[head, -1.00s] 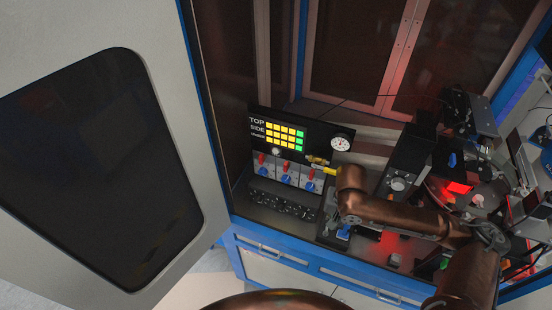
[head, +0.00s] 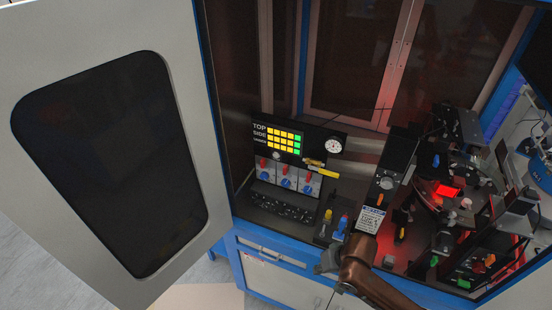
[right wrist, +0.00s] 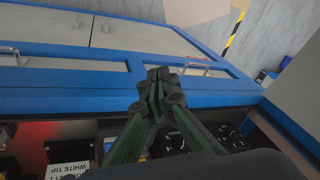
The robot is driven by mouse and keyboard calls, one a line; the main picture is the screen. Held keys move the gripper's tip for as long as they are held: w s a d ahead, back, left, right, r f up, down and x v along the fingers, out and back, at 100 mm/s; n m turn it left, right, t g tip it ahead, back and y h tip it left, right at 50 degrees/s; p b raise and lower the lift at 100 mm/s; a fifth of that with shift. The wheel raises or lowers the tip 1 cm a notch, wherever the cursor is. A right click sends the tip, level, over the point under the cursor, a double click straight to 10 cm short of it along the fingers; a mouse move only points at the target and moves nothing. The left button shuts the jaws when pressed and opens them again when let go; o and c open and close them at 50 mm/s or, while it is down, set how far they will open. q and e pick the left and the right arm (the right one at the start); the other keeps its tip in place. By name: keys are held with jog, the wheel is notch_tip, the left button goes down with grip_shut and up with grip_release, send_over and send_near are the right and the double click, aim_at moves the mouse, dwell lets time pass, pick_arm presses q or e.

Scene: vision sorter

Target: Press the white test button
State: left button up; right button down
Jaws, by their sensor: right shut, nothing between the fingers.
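A small round white button (head: 276,155) shows on the black panel (head: 258,151), below the lit yellow and green grid; I take it to be the test button. My right gripper (head: 322,266) is at the front blue edge of the bench, below and to the right of the button and well apart from it. In the right wrist view its dark green fingers (right wrist: 158,76) are shut together with nothing between them, over the blue edge. The button cannot be made out in that view. My left gripper is not in view.
Red switches with blue knobs (head: 287,183) sit under the panel. A yellow-handled valve (head: 321,168) and a gauge (head: 333,146) are at its right. A printed sign (head: 370,219) stands near my right arm. A large open door (head: 185,60) fills the left.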

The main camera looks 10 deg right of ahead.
jog(key=s+d+f+h+b, duration=0.1)
jog(key=s+d+f+h, duration=0.2)
jog(key=s+d+f, duration=1.1)
jog(key=s+f+n+b, duration=0.1)
jog(key=s+f+b, duration=0.15)
jog(key=f, duration=1.45)
jog(key=s+f+b, duration=0.2)
jog(key=s+f, duration=0.1)
jog(key=f, duration=1.3)
pick_arm(q)
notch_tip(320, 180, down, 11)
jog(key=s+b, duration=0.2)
jog(key=b, duration=0.3)
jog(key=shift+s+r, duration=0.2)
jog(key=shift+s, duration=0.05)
pick_arm(e)
jog(key=s+f+n+g, duration=0.1)
jog(key=s+f+g, duration=0.1)
jog(key=s+f, duration=1.6)
notch_tip(320, 180, down, 4)
jog(key=shift+s+a+r, duration=0.25)
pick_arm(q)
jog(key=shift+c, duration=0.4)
